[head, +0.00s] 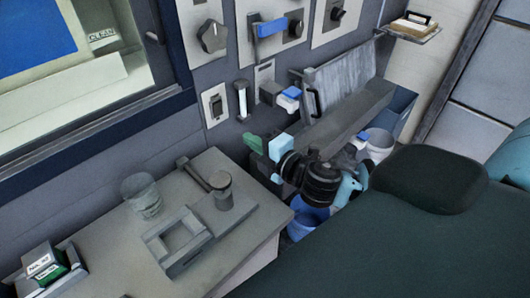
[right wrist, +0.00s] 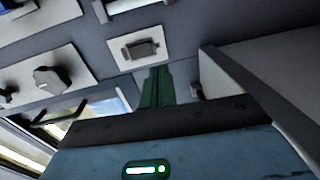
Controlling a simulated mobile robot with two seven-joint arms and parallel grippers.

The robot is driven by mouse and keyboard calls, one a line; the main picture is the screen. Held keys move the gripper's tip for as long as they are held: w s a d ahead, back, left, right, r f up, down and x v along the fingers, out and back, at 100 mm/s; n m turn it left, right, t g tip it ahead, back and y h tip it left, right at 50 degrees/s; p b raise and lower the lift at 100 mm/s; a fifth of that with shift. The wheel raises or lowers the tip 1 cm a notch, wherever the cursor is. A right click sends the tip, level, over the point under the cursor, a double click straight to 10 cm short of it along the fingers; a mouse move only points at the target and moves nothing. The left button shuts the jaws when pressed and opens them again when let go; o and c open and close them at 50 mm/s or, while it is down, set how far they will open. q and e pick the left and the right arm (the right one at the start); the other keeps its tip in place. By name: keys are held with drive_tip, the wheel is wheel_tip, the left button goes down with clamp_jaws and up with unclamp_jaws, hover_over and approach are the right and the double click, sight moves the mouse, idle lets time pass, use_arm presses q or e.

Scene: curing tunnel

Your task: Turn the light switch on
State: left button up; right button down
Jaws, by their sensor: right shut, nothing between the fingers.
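The light switch (head: 216,105), a dark rocker on a pale plate, is on the grey wall beneath a knob panel. It also appears to be the small plated rocker (right wrist: 139,48) ahead of the fingers in the right wrist view. I cannot tell which way the rocker is tipped. My right gripper (head: 253,143) has its green fingers together and empty. It is below and to the right of the switch in the head view, apart from it. In the right wrist view the shut fingertips (right wrist: 157,72) point toward the plate. My left gripper is not in view.
A knob panel (head: 212,37), a blue-handled lever (head: 270,27) and an upright white handle (head: 242,98) are close by on the wall. A bench (head: 105,235) below holds a cup (head: 140,195) and a grey fixture (head: 185,240). A sloped metal unit (head: 345,80) stands to the right.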

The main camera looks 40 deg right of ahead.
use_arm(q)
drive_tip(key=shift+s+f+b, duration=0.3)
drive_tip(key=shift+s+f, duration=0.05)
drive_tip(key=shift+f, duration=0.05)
use_arm(e)
drive_tip(key=s, duration=0.4)
drive_tip(key=shift+s+d+f, duration=0.15)
drive_tip(key=shift+s+d, duration=0.05)
drive_tip(key=shift+d, duration=0.05)
